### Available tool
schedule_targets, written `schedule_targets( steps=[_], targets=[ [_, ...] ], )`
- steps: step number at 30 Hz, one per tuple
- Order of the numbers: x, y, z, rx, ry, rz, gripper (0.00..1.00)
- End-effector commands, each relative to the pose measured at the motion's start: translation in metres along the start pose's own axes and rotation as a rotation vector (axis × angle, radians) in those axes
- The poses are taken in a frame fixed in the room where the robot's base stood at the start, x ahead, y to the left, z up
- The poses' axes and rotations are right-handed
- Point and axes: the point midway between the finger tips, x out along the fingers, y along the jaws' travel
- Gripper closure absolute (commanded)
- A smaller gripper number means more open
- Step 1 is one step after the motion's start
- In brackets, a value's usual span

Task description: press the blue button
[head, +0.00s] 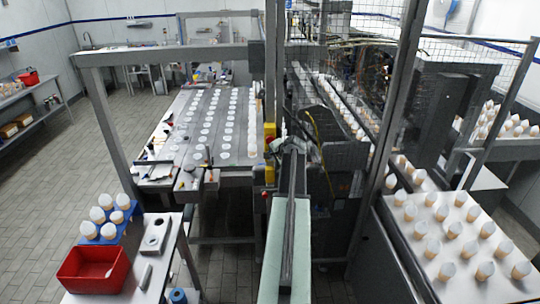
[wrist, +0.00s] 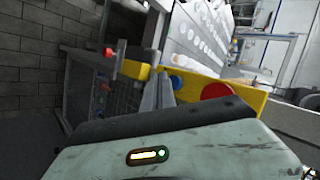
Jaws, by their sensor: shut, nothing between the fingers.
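A yellow panel (wrist: 240,97) crosses the middle of the wrist view. It bears a large red button (wrist: 216,90). A blue button (wrist: 178,83) shows just right of my fingers, partly hidden by them. My gripper (wrist: 160,82) is shut and empty, its two grey fingers together in front of the panel, left of the red button. I cannot tell whether the fingertips touch the panel. In the head view, a yellow box (head: 269,132) stands beside the far end of my arm; the blue button cannot be made out there.
A grey panel (wrist: 90,95) with small coloured knobs and a red part (wrist: 110,53) lies left of my fingers. A conveyor of white cups (head: 215,120) stands beyond. A red bin (head: 92,270) is at front left and a table of cones (head: 460,270) at right.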

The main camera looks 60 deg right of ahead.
Motion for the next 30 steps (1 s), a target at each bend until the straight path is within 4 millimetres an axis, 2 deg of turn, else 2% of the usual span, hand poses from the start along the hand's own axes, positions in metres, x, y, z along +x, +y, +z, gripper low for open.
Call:
schedule_targets(
  steps=[16, 30],
  targets=[
    [-0.034, 0.025, 0.025, 0.001, 0.0, 0.0, 1.0],
    [-0.035, 0.025, 0.025, 0.0, 0.0, 0.0, 1.0]
  ],
)
